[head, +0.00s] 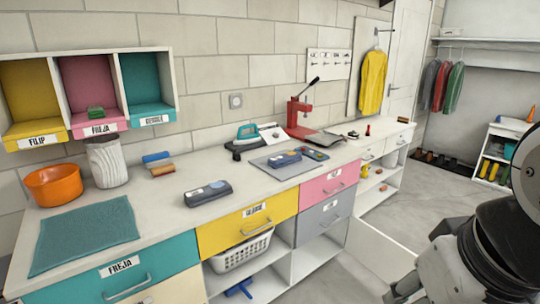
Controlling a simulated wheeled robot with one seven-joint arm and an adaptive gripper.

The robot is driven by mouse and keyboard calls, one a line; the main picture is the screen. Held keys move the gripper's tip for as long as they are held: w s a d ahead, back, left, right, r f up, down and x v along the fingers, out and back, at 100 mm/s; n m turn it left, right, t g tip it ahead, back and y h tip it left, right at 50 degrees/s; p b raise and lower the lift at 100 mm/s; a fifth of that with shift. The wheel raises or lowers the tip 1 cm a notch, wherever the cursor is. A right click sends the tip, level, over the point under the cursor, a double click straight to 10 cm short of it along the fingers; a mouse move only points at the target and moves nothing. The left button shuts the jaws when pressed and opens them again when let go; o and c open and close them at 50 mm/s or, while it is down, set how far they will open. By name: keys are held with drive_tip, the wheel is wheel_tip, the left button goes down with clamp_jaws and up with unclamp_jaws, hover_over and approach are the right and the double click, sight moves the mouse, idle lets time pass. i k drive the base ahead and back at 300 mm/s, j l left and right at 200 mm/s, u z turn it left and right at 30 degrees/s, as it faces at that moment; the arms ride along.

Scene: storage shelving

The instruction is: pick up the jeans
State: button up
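I cannot clearly make out jeans in the head view. A small stack of folded-looking pieces (158,162), blue on top with tan and red below, lies on the counter by the wall. A blue item (238,289) lies on the lower shelf under the white basket; its kind is unclear. My arm enters at the lower right, in front of the counter and well apart from these things. The fingers of my gripper do not show.
The long white counter (160,197) holds an orange bowl (53,186), a ribbed white bin (106,163), a teal mat (85,235), a dark grey case (208,193) and a red press (301,115). A white basket (240,253) sits below. Floor (435,190) is clear beyond.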

sight(286, 159)
drive_tip(key=i+l+z, duration=0.15)
drive_tip(key=i, duration=0.95)
drive_tip(key=i+l+z, duration=0.1)
drive_tip(key=i, duration=0.95)
drive_tip(key=i+u, duration=0.2)
drive_tip(key=u, duration=0.25)
drive_tip(key=i+l+u, duration=0.1)
drive_tip(key=u, duration=0.3)
drive_tip(key=i+l+u, duration=0.2)
drive_tip(key=u, duration=0.25)
drive_tip(key=i, duration=0.05)
